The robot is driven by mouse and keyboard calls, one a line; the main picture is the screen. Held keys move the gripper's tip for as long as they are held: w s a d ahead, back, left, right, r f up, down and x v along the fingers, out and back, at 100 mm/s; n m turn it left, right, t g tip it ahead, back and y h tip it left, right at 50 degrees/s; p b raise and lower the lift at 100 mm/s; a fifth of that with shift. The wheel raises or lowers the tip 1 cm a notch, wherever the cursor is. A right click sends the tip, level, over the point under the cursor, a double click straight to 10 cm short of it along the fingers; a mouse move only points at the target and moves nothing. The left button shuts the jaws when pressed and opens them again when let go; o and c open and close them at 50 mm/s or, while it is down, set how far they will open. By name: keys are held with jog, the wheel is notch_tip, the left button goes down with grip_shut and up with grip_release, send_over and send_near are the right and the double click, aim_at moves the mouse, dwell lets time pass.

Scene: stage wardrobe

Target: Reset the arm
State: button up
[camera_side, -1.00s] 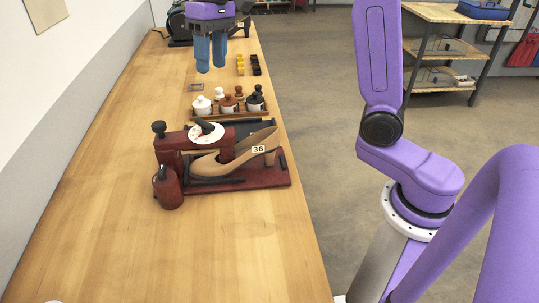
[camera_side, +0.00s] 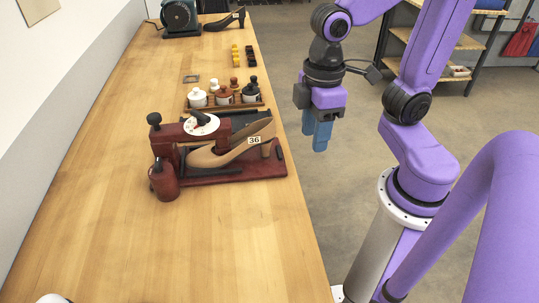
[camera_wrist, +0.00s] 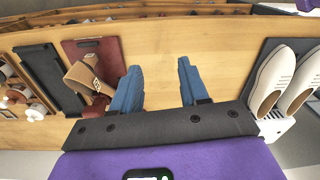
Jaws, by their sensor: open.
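My gripper (camera_side: 318,133) has blue fingers pointing down and hangs off the right edge of the wooden bench (camera_side: 120,230), over the floor side. In the wrist view the gripper (camera_wrist: 159,88) shows its two blue fingers spread apart with nothing between them. A dark red shoe-stretching stand (camera_side: 225,175) with a tan shoe (camera_side: 228,152) tagged 36 sits on the bench, left of my gripper and apart from it. The tan shoe (camera_wrist: 84,78) also shows left of the fingers in the wrist view.
A rack of lidded jars (camera_side: 225,97) stands behind the stand. Yellow and black pieces (camera_side: 242,56), a dark shoe (camera_side: 222,22) and a green machine (camera_side: 180,16) sit farther back. White shoes (camera_wrist: 272,75) lie on a dark mat at right in the wrist view.

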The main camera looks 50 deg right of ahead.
jog(key=s+d+f+n, duration=0.2)
jog(key=s, duration=0.2)
jog(key=shift+s+d+f, duration=0.2)
jog(key=shift+s+d, duration=0.2)
dwell(0.5)
